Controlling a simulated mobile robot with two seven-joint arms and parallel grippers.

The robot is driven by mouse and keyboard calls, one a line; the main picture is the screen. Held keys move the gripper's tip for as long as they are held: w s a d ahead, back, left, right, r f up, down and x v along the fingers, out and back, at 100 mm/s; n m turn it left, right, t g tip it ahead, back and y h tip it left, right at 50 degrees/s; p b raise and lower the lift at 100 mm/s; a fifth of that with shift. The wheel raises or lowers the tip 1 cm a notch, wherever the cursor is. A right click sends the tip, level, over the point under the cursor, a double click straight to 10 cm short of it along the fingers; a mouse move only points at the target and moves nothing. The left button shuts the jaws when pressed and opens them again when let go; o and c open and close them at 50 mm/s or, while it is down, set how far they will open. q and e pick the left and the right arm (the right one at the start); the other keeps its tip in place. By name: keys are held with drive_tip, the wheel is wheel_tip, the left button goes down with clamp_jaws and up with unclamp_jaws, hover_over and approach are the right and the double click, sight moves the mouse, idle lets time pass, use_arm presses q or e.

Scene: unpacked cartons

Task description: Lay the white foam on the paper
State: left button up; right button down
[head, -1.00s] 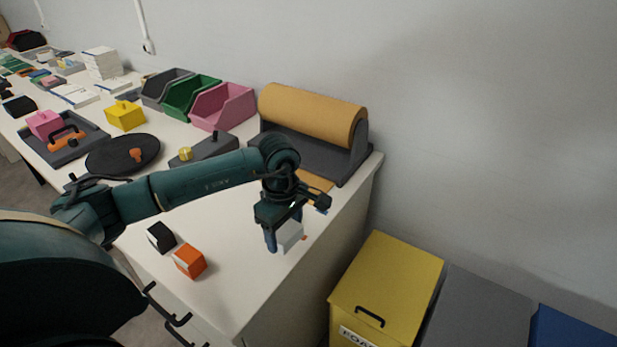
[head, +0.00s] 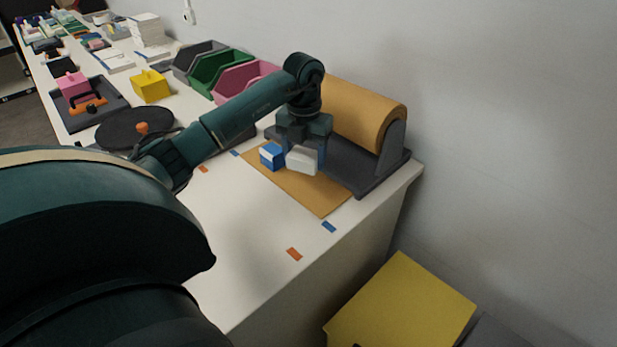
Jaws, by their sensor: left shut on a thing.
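My left gripper (head: 301,153) points down over the paper and is shut on the white foam (head: 302,162), a small pale block between its fingers. The brown paper (head: 318,194) lies flat on the white table, in front of the roll. The foam is over the paper; I cannot tell whether its underside touches it. A blue block (head: 271,155) is at the left of the foam, close to the left finger and over the paper. My right gripper is not in view.
The paper roll (head: 365,112) sits in its dark grey holder (head: 393,150) behind the paper. Orange (head: 294,254) and blue (head: 328,227) marks lie on the clear table near the front. A pink bin (head: 240,84) and a round black plate (head: 120,128) are left. A yellow box (head: 405,305) stands below.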

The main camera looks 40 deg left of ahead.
sight(305, 187)
use_arm(q)
drive_tip(key=shift+f, duration=3.15)
drive_tip(key=shift+f, duration=0.15)
drive_tip(key=o, duration=1)
drive_tip(key=shift+c, duration=0.2)
